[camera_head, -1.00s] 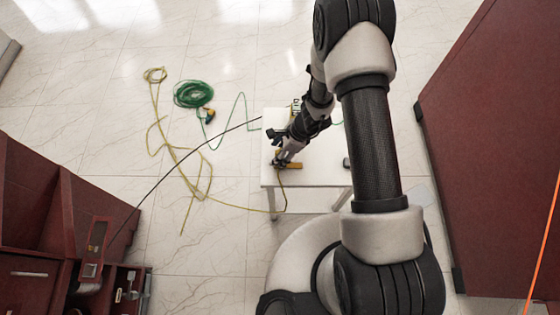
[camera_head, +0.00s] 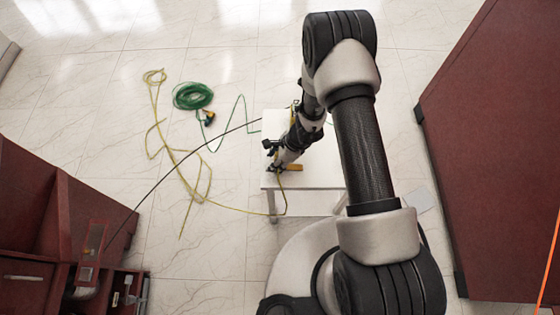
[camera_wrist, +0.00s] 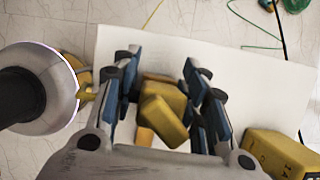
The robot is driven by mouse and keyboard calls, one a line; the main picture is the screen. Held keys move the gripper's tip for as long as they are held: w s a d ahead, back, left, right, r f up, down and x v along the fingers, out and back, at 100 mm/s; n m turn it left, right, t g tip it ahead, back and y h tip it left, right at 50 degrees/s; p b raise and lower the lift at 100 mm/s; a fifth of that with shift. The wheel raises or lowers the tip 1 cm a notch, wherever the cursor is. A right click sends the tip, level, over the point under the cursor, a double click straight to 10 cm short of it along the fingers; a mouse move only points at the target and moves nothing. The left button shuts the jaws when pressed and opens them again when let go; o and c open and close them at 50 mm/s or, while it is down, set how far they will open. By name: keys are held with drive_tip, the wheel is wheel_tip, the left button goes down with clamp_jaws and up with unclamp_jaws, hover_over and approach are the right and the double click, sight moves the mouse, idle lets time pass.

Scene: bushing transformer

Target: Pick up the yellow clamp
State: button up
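A yellow block-like thing (camera_wrist: 165,112), which may be the yellow clamp, lies between the fingers of my gripper (camera_wrist: 160,68) in the wrist view. An orange-yellow part shows beneath it. The fingers, with blue pads, stand apart on both sides of it, and I see no clear contact. In the head view my gripper (camera_head: 277,166) is low over the near left part of the white table (camera_head: 320,172). An orange-yellow piece (camera_head: 293,167) shows just right of it, the rest hidden by the gripper.
A second yellow block with dark markings (camera_wrist: 283,155) lies right of the gripper. A grey round thing (camera_wrist: 40,85) and yellow pieces are at left. A yellow cable (camera_head: 240,209) runs off the table. A green coil (camera_head: 193,96) lies on the floor. Red cabinets (camera_head: 490,150) flank the area.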

drive_tip(key=c, duration=0.7)
drive_tip(key=shift+r, duration=0.15)
wheel_tip(320, 180, up, 26)
drive_tip(key=p, duration=1.2)
drive_tip(key=shift+r, duration=0.15)
